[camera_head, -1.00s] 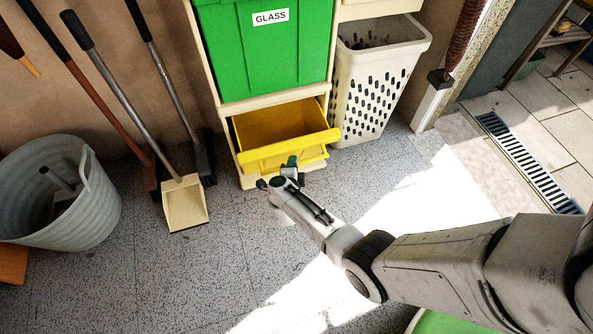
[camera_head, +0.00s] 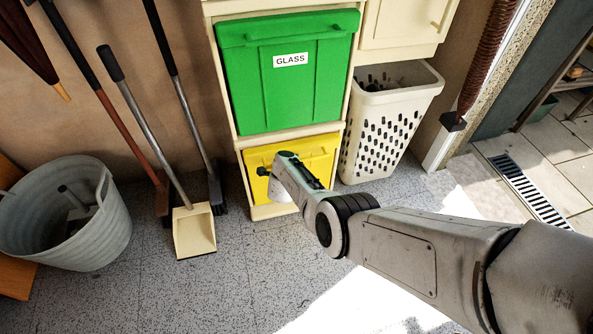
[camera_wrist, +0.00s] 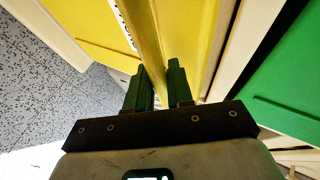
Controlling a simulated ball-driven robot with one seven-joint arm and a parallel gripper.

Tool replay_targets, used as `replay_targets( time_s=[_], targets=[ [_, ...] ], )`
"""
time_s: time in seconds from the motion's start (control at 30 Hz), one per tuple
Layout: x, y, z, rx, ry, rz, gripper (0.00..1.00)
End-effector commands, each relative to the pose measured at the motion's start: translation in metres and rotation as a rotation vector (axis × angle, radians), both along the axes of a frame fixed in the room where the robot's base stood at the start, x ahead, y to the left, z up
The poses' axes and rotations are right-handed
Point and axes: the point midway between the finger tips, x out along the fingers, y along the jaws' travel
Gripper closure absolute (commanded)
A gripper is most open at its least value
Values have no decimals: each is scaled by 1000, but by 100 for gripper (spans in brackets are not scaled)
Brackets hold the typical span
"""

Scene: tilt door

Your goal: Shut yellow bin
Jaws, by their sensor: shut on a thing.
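The yellow bin (camera_head: 318,160) sits in the lowest slot of the cream cabinet, under the green bin. Its front stands upright, about flush with the frame, and no interior shows; a small remaining gap cannot be ruled out. My gripper (camera_head: 268,172) is at the left part of the yellow front, and my wrist hides its fingers in the head view. In the wrist view the dark green fingers (camera_wrist: 161,82) are on either side of the bin's yellow front lip (camera_wrist: 146,40), shut on it.
The green GLASS bin (camera_head: 290,95) is shut above. A perforated cream basket (camera_head: 385,125) stands close on the right. A dustpan (camera_head: 194,232), brooms and a grey bucket (camera_head: 85,235) are on the left. The floor in front is clear.

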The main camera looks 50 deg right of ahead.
Motion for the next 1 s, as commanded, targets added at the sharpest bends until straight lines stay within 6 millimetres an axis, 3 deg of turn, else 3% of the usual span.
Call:
replay_targets(
  time_s=[0.17, 0.2, 0.27, 0.63, 1.0],
  targets=[
    [2, 0, 1, 1, -2, 2, 100],
    [2, 0, 1, 1, -2, 2, 77],
    [2, 0, 1, 1, -2, 2, 73],
    [-1, 4, 5, 1, 1, 1, 73],
    [-20, 37, 30, 1, 1, 2, 73]
  ],
)
